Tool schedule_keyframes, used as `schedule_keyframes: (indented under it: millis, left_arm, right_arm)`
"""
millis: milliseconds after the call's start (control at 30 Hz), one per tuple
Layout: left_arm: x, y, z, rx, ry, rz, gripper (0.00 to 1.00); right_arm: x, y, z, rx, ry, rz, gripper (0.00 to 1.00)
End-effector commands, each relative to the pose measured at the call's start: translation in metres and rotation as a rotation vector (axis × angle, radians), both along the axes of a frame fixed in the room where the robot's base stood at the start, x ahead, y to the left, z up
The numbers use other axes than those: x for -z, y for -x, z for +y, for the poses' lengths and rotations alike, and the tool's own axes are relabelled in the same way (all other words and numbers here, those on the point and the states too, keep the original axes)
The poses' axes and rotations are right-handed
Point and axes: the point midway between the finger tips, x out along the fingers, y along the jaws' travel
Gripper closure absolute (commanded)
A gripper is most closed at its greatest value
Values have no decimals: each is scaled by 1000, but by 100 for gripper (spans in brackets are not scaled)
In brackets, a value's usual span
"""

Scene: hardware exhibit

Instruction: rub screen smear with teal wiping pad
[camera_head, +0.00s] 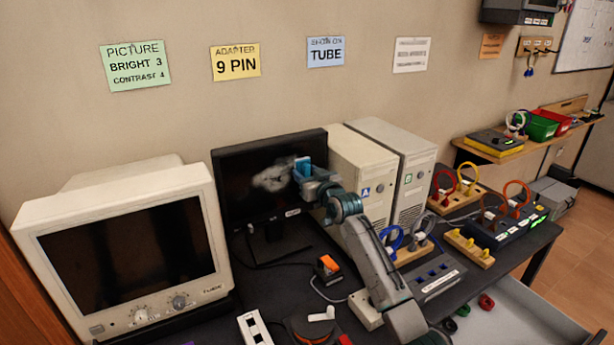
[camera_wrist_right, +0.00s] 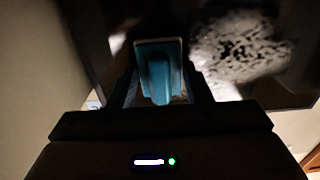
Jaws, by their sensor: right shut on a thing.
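A flat black monitor (camera_head: 240,190) stands behind the table's middle, between the beige CRT and the computer towers. A pale grey smear (camera_head: 271,178) is on its screen, and in the right wrist view the smear (camera_wrist_right: 238,48) looks patchy, with dark gaps. My right gripper (camera_head: 311,174) is in front of the screen's right part and shut on the teal wiping pad (camera_head: 303,166). In the right wrist view the pad (camera_wrist_right: 158,70) sits between the fingers, left of the smear. Whether the pad touches the screen I cannot tell. My left gripper is not in view.
A beige CRT (camera_head: 190,180) stands at left. Two beige towers (camera_head: 362,165) stand close to the right of the monitor. Cable blocks (camera_head: 468,248), a grey switch box (camera_head: 437,275) and an orange-black item (camera_head: 328,268) lie on the dark table.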

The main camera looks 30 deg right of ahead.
Motion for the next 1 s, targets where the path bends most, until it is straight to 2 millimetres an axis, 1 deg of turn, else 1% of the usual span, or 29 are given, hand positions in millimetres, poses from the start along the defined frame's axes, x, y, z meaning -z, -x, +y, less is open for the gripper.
schedule_keyframes:
  millis: [167, 500, 767, 1000]
  left_arm:
    - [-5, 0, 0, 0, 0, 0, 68]
    - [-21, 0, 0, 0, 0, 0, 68]
    - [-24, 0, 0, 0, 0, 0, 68]
    - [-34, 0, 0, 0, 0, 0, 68]
  right_arm:
    - [-1, 0, 7, -1, -2, 0, 74]
    - [-2, 2, 36, -1, -3, -1, 74]
    - [-1, 2, 44, -1, -2, -1, 74]
    - [-1, 2, 66, -2, -3, 1, 74]
